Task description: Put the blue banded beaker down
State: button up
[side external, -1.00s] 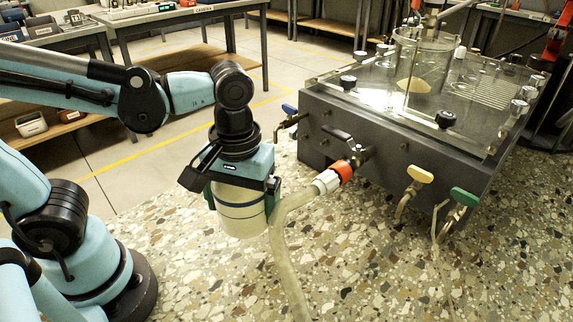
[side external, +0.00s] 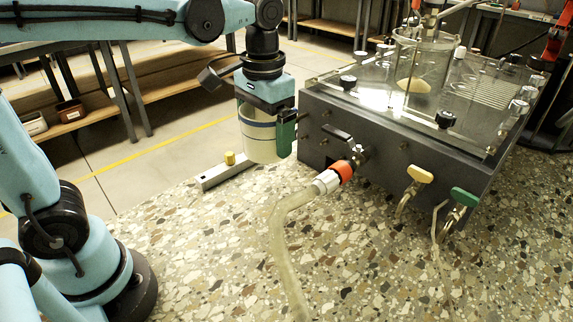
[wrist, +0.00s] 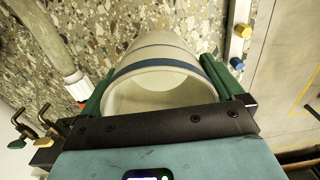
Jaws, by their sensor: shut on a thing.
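The blue banded beaker (side external: 262,150) is pale and cloudy, with dark blue bands. It is upright in the side view, near the left end of the dark tank. My gripper (side external: 265,122) is shut on it, with a green finger showing on its right side. In the wrist view, the beaker (wrist: 165,48) lies between the green fingers of my gripper (wrist: 160,85), its open mouth towards the camera. The beaker's base is near the far edge of the speckled worktop (side external: 200,255); I cannot tell whether it touches.
The tank (side external: 390,135) stands right of the beaker. A hose (side external: 278,245) runs from its orange-collared valve (side external: 343,172) across the worktop. A grey bar with a yellow knob (side external: 230,158) lies at the worktop's back edge, left of the beaker. The front worktop has free room.

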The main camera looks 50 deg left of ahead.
jog(key=shift+s+a, duration=0.1)
jog(key=shift+a, duration=1.15)
jog(key=d, duration=0.5)
jog(key=shift+d, duration=0.15)
jog(key=shift+s+d, duration=0.1)
jog(key=shift+d, duration=0.45)
jog(key=s+d+f+n, duration=0.2)
jog(key=s+f+n, duration=0.4)
jog(key=s, duration=0.4)
jog(key=shift+d, duration=0.3)
jog(key=w+a+f, duration=0.2)
jog(key=a, duration=0.1)
jog(key=w+a+f, duration=0.2)
jog(key=a, duration=0.1)
jog(key=w+a+f, duration=0.1)
jog(key=a+f, duration=0.2)
jog(key=a, duration=0.1)
jog(key=shift+w, duration=0.4)
jog(key=shift+f, duration=1.8)
jog(key=shift+f, duration=0.1)
